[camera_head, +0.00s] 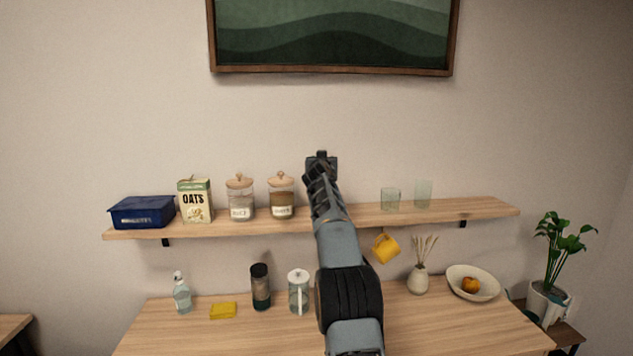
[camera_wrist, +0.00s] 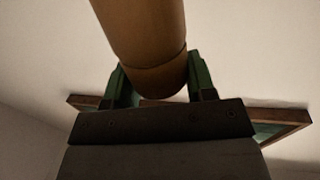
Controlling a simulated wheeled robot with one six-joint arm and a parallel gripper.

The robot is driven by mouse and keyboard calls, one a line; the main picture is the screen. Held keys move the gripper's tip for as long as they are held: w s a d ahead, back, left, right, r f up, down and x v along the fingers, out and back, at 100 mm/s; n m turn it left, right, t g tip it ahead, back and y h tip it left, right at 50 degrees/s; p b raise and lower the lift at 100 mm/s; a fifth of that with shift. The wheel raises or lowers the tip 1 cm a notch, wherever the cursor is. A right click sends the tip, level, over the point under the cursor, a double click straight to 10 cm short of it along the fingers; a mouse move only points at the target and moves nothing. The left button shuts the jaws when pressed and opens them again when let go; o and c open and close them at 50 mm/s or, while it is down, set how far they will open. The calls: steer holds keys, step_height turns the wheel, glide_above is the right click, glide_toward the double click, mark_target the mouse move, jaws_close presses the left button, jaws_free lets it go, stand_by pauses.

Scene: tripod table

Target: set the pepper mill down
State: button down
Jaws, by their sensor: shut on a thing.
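The pepper mill (camera_wrist: 145,35) is a smooth brown wooden cylinder with a seam near its end in the wrist view. My gripper (camera_wrist: 160,82) has its two green fingers on either side of that end, shut on it. The mill's other end runs out of the top of the wrist view. In the head view my gripper (camera_head: 321,160) is raised in front of the wall, above the shelf's height in the picture. The mill cannot be made out there, hidden by my gripper and arm.
The wall shelf (camera_head: 360,215) holds a blue box (camera_head: 142,212), oats (camera_head: 195,200), two jars and two glasses (camera_head: 390,199). The counter (camera_head: 240,335) bears a bottle, sponge (camera_head: 223,310), dark tumbler (camera_head: 260,287), glass press (camera_head: 299,291), vase and bowl (camera_head: 473,290).

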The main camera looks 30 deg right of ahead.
steer(key=w+f, duration=0.2)
steer(key=f, duration=0.1)
steer(key=shift+w+a+f, duration=0.2)
steer(key=shift+w+f, duration=0.05)
steer(key=shift+w, duration=0.15)
steer(key=shift+w+f+b, duration=0.15)
steer(key=shift+f+b, duration=0.8)
steer(key=shift+f, duration=0.8)
steer(key=shift+f, duration=0.15)
steer(key=shift+c, duration=2.3)
jaws_free()
